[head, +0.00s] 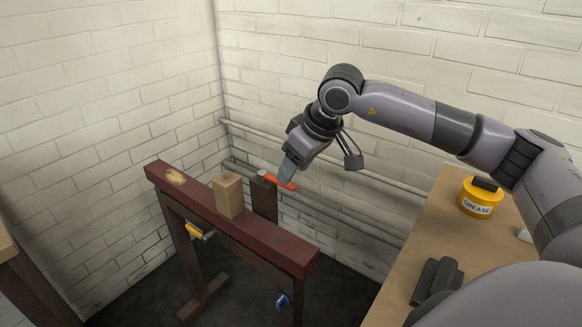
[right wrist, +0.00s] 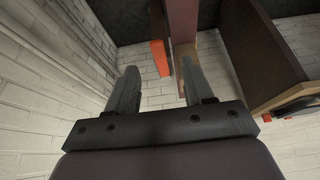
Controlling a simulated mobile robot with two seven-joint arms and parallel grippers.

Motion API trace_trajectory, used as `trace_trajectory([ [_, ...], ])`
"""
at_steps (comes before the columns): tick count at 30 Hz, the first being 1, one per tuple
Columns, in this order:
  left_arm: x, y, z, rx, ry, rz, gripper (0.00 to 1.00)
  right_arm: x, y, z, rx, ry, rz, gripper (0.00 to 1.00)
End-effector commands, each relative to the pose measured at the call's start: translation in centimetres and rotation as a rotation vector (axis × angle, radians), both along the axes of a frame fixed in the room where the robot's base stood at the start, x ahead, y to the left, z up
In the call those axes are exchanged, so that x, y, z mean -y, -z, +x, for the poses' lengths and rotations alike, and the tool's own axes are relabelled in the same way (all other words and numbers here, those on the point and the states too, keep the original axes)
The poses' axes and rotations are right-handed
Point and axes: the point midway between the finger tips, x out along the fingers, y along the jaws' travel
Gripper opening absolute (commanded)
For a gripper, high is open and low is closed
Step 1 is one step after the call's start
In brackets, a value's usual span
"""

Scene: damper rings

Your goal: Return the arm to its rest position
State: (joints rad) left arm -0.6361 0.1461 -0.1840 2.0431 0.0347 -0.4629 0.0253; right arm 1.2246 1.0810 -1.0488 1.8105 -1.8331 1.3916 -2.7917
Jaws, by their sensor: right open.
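My right arm (head: 405,108) reaches in from the right in the head view. Its gripper (head: 287,172) hangs near the back of the dark red beam stand, by an orange piece (head: 283,181) at a dark upright post. In the right wrist view the two fingers of the right gripper (right wrist: 157,88) are apart with nothing between them. The orange piece (right wrist: 160,58) shows beyond the fingertips there. My left gripper is not in view.
The dark red beam (head: 279,238) carries a wooden block (head: 228,194). A yellow-handled item (head: 195,231) and a blue item (head: 283,300) are on the stand below it. A yellow grease tin (head: 477,201) and a dark object (head: 437,281) are on the wooden bench (head: 405,262). Pipes run along the brick wall.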

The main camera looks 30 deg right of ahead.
Motion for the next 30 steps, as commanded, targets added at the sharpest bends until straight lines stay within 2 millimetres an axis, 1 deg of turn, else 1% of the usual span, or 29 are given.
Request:
trace_trajectory([
  [1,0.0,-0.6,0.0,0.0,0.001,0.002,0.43,0.1,-0.8,-0.2,0.001,0.0,-0.001,0.52],
  [4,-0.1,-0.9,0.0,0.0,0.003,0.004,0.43,0.2,-1.4,-0.5,0.002,0.001,-0.001,0.52],
  [19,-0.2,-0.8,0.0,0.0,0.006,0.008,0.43,0.2,-1.4,-0.6,0.0,0.0,0.0,0.52],
  [22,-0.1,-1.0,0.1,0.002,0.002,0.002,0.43,0.2,-1.6,-0.6,0.001,0.0,0.0,0.52],
  [26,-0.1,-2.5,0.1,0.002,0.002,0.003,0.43,0.2,-3.1,-0.6,0.001,0.0,0.0,0.52],
  [30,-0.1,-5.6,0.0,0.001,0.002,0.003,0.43,0.2,-6.1,-0.6,0.001,0.0,0.0,0.52],
])
